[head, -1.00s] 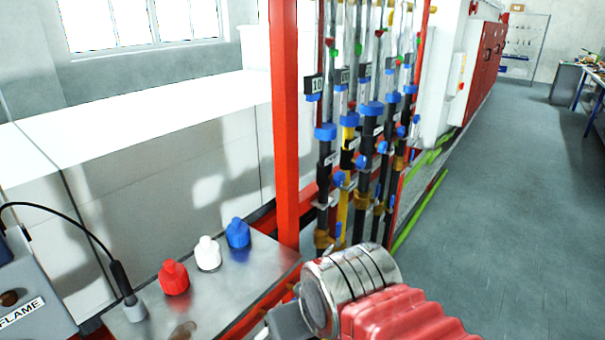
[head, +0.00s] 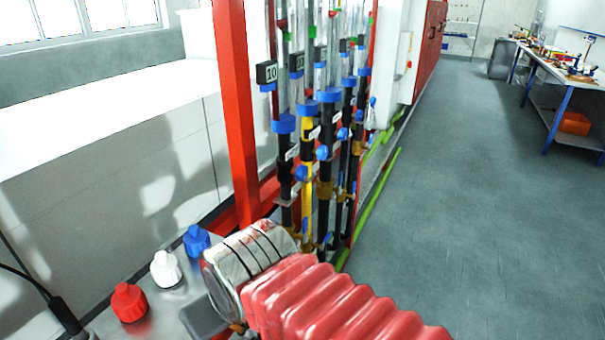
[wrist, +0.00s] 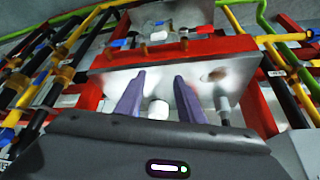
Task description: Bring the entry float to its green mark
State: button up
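A row of upright clear tubes (head: 301,50) stands behind a red post, above black and yellow pipes with blue collars. Small green bands (head: 313,31) and red pieces show on the tubes. I cannot tell which piece is the entry float. Red (head: 129,302), white (head: 165,269) and blue (head: 196,241) knobs stand on a steel plate at lower left. My gripper (wrist: 159,76) is open in the wrist view, with a white knob (wrist: 158,109) showing between its fingers, apart from them. In the head view my arm hides most of the gripper.
A black cable (head: 30,283) runs down to the plate. Green rails (head: 372,205) lie along the floor edge. The grey floor at right is clear up to a workbench (head: 562,75).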

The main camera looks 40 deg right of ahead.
jog(key=shift+o, duration=1.4)
jog(key=shift+d+f+m, duration=0.15)
jog(key=shift+m, duration=0.25)
jog(key=shift+o, duration=0.3)
jog(key=m+g, duration=0.1)
jog(key=d+f+m+y, duration=0.1)
jog(key=m, duration=0.1)
jog(key=shift+w+f+g, duration=0.1)
jog(key=shift+g, duration=0.3)
jog(key=w+d+r+m+t+y, duration=0.2)
jog(key=w+d+m+y, duration=0.15)
jog(key=d+m, duration=0.45)
jog(key=w+d+r+m+t+y, duration=0.2)
jog(key=w+d+m+y, duration=0.15)
jog(key=d+m, duration=0.45)
jog(key=s+d+r+m+t+h, duration=0.1)
jog(key=d+m+t, duration=0.3)
jog(key=d, duration=0.5)
jog(key=s+d+r+m+t, duration=0.4)
jog(key=d+m, duration=0.4)
jog(key=d, duration=0.2)
jog(key=shift+s+d+m+t+h, duration=0.2)
jog(key=shift+s+m+t+h, duration=0.15)
jog(key=shift+t, duration=0.25)
jog(key=shift+w, duration=0.1)
